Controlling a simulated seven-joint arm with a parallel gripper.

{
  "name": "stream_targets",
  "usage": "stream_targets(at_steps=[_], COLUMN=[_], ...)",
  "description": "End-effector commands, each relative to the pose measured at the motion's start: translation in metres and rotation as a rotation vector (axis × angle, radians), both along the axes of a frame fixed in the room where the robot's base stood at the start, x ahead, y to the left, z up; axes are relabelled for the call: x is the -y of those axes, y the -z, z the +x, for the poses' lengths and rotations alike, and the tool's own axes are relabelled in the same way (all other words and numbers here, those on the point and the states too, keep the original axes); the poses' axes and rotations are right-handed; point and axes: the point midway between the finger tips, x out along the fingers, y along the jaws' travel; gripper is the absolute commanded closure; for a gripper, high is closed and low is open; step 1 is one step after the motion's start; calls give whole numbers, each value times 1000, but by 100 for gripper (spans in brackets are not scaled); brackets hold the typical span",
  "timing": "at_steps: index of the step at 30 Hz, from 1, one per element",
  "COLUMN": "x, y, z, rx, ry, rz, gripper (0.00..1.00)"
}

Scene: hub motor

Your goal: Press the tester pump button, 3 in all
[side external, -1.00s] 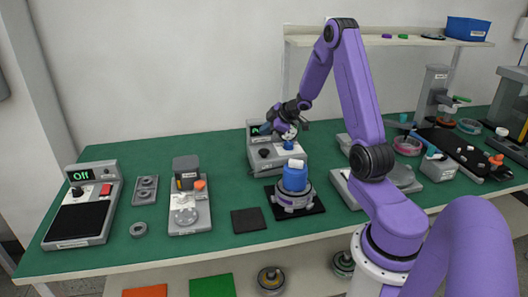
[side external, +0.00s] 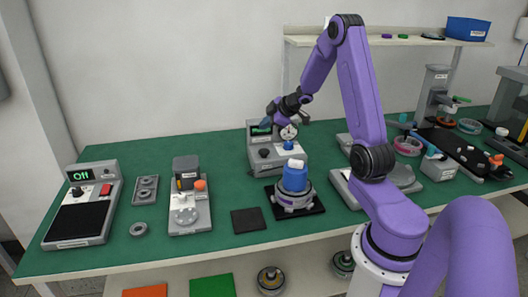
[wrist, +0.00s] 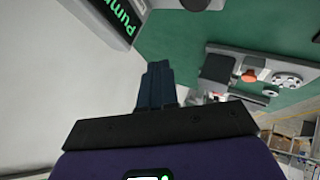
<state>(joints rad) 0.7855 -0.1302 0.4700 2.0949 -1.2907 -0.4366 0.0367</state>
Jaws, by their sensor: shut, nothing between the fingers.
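The tester (side external: 262,165) is a grey box at the back middle of the bench, with a dark display on its upright panel. The display's green text, beginning "Pum", shows in the wrist view (wrist: 118,16). A dark round knob or button (side external: 264,153) is on its front, and a round white gauge (side external: 289,132) stands above a blue part (side external: 288,145) at its right. I cannot tell for sure which is the pump button. My gripper (side external: 266,122) is shut and empty, in front of the display and above the dark knob. Its blue fingers are together in the wrist view (wrist: 155,85).
A blue and grey hub motor (side external: 295,182) stands on a black mat just in front of the tester. A grey fixture with an orange knob (side external: 200,185) and a box reading "Off" (side external: 80,190) are to the left.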

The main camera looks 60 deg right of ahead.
Motion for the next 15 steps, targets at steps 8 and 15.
stream_targets(at_steps=[8, 15], x=[0, 0], y=[-17, -17], z=[0, 0], rx=[-1, -2], ry=[4, 3], rz=[-3, -3], gripper=[100, 100])
